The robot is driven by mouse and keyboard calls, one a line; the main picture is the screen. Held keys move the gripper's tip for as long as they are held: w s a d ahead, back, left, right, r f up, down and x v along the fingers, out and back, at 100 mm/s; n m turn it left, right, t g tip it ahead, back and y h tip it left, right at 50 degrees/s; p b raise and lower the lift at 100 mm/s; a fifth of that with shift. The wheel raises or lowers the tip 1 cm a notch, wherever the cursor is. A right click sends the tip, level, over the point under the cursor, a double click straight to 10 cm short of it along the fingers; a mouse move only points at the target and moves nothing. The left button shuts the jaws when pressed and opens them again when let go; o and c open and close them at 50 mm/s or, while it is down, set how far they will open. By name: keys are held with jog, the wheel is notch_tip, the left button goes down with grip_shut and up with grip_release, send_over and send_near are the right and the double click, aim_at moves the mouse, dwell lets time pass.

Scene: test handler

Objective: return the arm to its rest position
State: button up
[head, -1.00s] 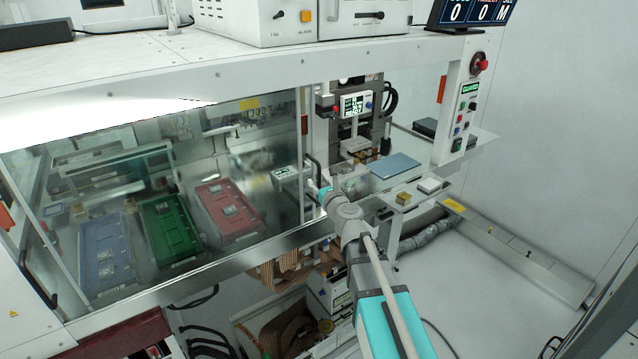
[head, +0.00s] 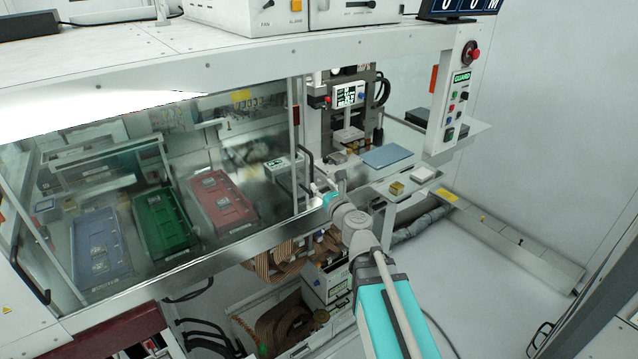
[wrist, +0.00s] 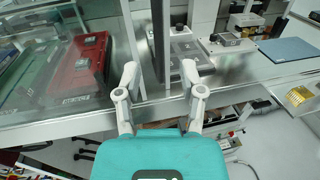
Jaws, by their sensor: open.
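My arm (head: 390,310), teal and grey, reaches up from the bottom of the head view toward the front of the handler. My gripper (wrist: 159,72) is open and empty in the wrist view, its two grey fingers spread apart. Behind the fingers are the handler's front ledge and a dark upright door edge. In the head view the gripper end is small and partly hidden by my wrist, near the door handle (head: 305,165); I cannot tell whether it touches anything.
Blue (head: 97,250), green (head: 164,222) and red (head: 220,200) trays lie behind the glass. Open floor (head: 480,290) is at right.

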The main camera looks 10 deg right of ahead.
dwell(0.4)
jog(key=s+a+f+n+g+y+b, duration=0.1)
jog(key=s+a+f+n+g+b, duration=0.25)
jog(key=f+n, duration=0.55)
jog(key=s+a+f+n+g+y+b, duration=0.15)
jog(key=s+f+n+g, duration=0.4)
jog(key=n, duration=0.55)
jog(key=s+d+f+n+g+h+b, duration=0.4)
jog(key=s+d+f+n+g+h, duration=0.4)
jog(key=s+d+f+n, duration=0.3)
notch_tip(320, 180, down, 3)
jog(key=shift+d+r+n+b, duration=0.1)
jog(key=shift+d+n+b, duration=0.25)
jog(key=shift+d+n, duration=0.4)
